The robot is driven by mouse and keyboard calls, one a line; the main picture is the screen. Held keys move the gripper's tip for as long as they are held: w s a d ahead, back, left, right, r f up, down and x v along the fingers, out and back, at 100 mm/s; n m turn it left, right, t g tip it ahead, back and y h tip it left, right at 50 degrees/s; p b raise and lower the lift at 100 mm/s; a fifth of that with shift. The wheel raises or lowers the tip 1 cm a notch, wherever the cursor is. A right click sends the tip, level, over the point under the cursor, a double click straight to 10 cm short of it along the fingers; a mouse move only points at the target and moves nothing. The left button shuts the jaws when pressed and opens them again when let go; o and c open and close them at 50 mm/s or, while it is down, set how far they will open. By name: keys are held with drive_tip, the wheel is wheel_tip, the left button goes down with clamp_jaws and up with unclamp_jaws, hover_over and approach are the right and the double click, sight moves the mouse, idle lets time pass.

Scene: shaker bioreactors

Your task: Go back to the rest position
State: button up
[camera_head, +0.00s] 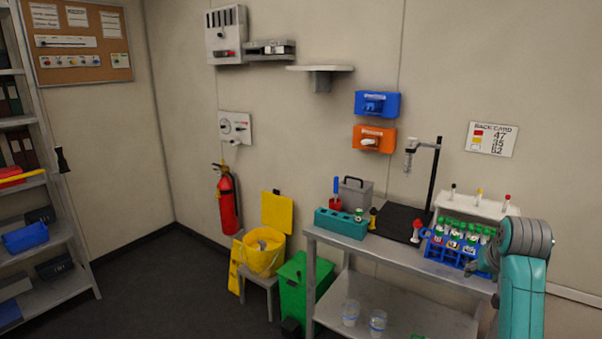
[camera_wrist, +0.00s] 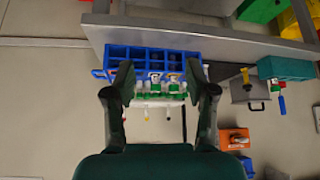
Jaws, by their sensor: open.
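My gripper (camera_wrist: 160,72) is open, its two dark fingers spread apart with nothing seen held between them. In the wrist view the blue rack (camera_wrist: 122,52) lies beyond and between the fingertips, with green-and-white capped tubes at its near side. In the head view my arm, teal with a grey wrist, stands at the right front of the bench. The gripper end is small and partly hidden there, close to the right end of the blue rack (camera_head: 437,253). Whether it touches the rack cannot be told.
The metal bench (camera_head: 345,242) carries a teal block (camera_head: 341,224), a grey case (camera_head: 355,192), a black stand (camera_head: 432,188) and a white unit (camera_head: 470,205) behind the rack. A green bin (camera_head: 293,285) and yellow bucket (camera_head: 262,258) stand left. Open floor lies further left.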

drive_tip(key=s+a+f+t, duration=0.1)
drive_tip(key=a+f, duration=0.1)
drive_tip(key=f, duration=0.4)
drive_tip(key=s+a+f, duration=0.2)
drive_tip(key=a+f, duration=0.1)
drive_tip(key=f, duration=0.4)
drive_tip(key=s+a+f+n+t, duration=0.1)
drive_tip(key=s+a+f+t, duration=0.1)
drive_tip(key=s+a+f, duration=0.6)
drive_tip(key=s+a+f+n+t, duration=0.1)
drive_tip(key=s+a+f, duration=0.3)
drive_tip(key=s+f, duration=0.65)
drive_tip(key=s+a+r+n+t+y, duration=0.1)
drive_tip(key=s+a, duration=0.2)
drive_tip(key=s, duration=0.6)
drive_tip(key=s+a+r+t, duration=0.1)
drive_tip(key=s+a+r, duration=0.15)
drive_tip(key=s, duration=0.75)
drive_tip(key=s+a+r+t, duration=0.1)
drive_tip(key=s+r, duration=0.5)
drive_tip(key=s, duration=0.2)
drive_tip(key=s+a+r+n+t+y, duration=0.1)
drive_tip(key=s+a+r, duration=0.1)
drive_tip(key=s+r, duration=0.3)
drive_tip(key=s, duration=0.3)
drive_tip(key=shift+a+r+y, duration=0.25)
drive_tip(key=shift+r+y, duration=0.05)
drive_tip(key=shift+r, duration=0.05)
